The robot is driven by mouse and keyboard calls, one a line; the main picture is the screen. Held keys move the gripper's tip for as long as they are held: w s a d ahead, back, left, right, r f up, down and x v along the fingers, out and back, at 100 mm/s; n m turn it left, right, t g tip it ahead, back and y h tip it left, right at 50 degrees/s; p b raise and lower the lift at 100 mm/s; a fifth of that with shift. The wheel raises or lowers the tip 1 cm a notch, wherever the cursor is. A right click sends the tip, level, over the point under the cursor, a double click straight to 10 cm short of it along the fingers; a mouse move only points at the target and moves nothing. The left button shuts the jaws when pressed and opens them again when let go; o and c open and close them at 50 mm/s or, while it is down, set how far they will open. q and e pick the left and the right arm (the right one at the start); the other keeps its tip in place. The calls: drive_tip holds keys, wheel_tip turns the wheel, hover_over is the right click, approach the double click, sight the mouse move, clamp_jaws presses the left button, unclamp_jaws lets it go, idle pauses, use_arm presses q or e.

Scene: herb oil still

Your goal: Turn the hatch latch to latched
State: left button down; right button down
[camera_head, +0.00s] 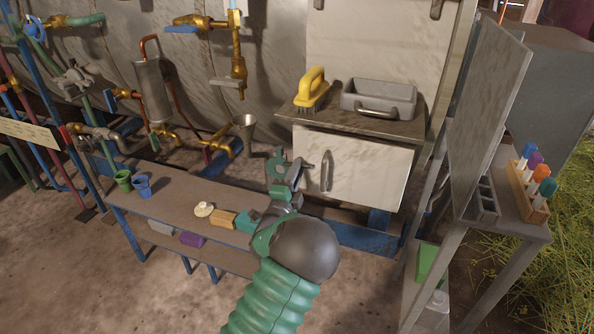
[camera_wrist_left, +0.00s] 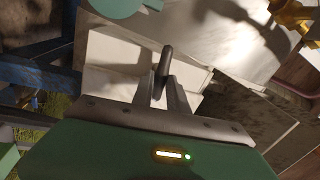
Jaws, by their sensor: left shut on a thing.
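The hatch (camera_head: 352,168) is a pale, worn door on the cabinet below the counter. A dark upright handle (camera_head: 326,172) shows on it in the head view. My left gripper (camera_head: 298,166) is at the hatch's left part, just left of that handle. In the left wrist view, my left gripper (camera_wrist_left: 166,92) is shut on a dark bar, the hatch latch (camera_wrist_left: 167,58), which stands out between the two fingers. The head view does not show the grip itself, as the gripper body covers it. My right gripper is not in view.
On the counter (camera_head: 335,122) are a yellow brush (camera_head: 312,88) and a grey bin (camera_head: 378,102). A rack of coloured vials (camera_head: 530,190) stands at the right. Pipes and valves line the left wall.

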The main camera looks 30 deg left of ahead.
use_arm(q)
drive_tip(key=shift+d+f+m+h, duration=0.1)
drive_tip(key=shift+f+m+h, duration=0.2)
drive_tip(key=shift+m, duration=0.8)
drive_tip(key=c, duration=1.3)
unclamp_jaws()
drive_tip(key=shift+w, duration=0.1)
drive_tip(key=shift+c, duration=0.2)
drive_tip(key=shift+r, duration=0.1)
drive_tip(key=p+v, duration=0.4)
drive_tip(key=v, duration=1.3)
